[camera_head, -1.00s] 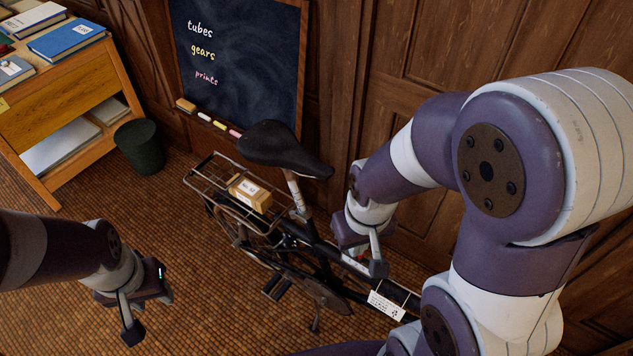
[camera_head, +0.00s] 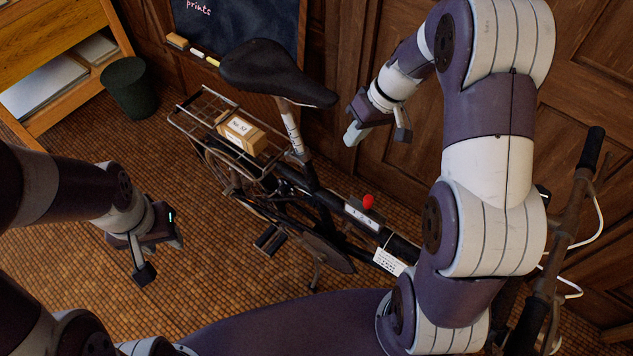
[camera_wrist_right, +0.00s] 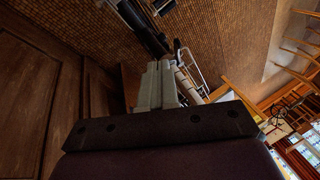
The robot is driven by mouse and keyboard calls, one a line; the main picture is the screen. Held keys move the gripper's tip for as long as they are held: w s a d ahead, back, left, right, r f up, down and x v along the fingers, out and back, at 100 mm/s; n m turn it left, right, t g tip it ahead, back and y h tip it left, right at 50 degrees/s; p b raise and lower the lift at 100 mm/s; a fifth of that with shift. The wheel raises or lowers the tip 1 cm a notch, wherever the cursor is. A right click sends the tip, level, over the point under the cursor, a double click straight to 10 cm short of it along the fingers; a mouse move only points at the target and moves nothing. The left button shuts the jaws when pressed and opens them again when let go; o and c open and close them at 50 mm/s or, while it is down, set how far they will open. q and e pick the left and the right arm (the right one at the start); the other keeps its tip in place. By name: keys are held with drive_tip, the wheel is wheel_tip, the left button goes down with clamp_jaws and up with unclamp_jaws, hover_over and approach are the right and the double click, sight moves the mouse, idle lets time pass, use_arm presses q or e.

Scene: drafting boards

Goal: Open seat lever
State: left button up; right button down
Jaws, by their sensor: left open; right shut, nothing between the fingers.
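A bicycle stands in the middle of the head view with a black saddle (camera_head: 270,75) on a silver seat post (camera_head: 292,128). The seat lever at the foot of the post is too small to make out for sure. A red knob (camera_head: 368,202) sticks up from a plate on the frame tube (camera_head: 400,245). My right gripper (camera_head: 352,134) is shut and empty, to the right of the seat post and apart from it. Its fingers (camera_wrist_right: 156,86) show together in the right wrist view. My left gripper (camera_head: 168,236) is open and empty above the floor, left of the bicycle.
A small labelled box (camera_head: 240,132) sits on the rear rack (camera_head: 205,105). The handlebar (camera_head: 570,200) is at the right, behind my right arm. A wood-panelled wall and a chalkboard (camera_head: 240,25) stand behind. A dark bin (camera_head: 128,88) and a shelf unit are at the left.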

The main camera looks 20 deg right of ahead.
sight(298, 163)
drive_tip(key=w+d+f+n+y+b, duration=0.1)
drive_tip(key=w+d+f, duration=0.1)
drive_tip(key=w+f, duration=0.2)
use_arm(q)
wheel_tip(298, 163, down, 4)
drive_tip(key=shift+s+f+b, duration=0.15)
drive_tip(key=shift+f+b, duration=0.05)
drive_tip(key=shift+b, duration=0.25)
use_arm(e)
drive_tip(key=a+f+t, duration=0.1)
drive_tip(key=a+f, duration=0.7)
drive_tip(key=a, duration=0.1)
use_arm(q)
drive_tip(key=shift+f, duration=0.1)
use_arm(e)
drive_tip(key=shift+a, duration=0.1)
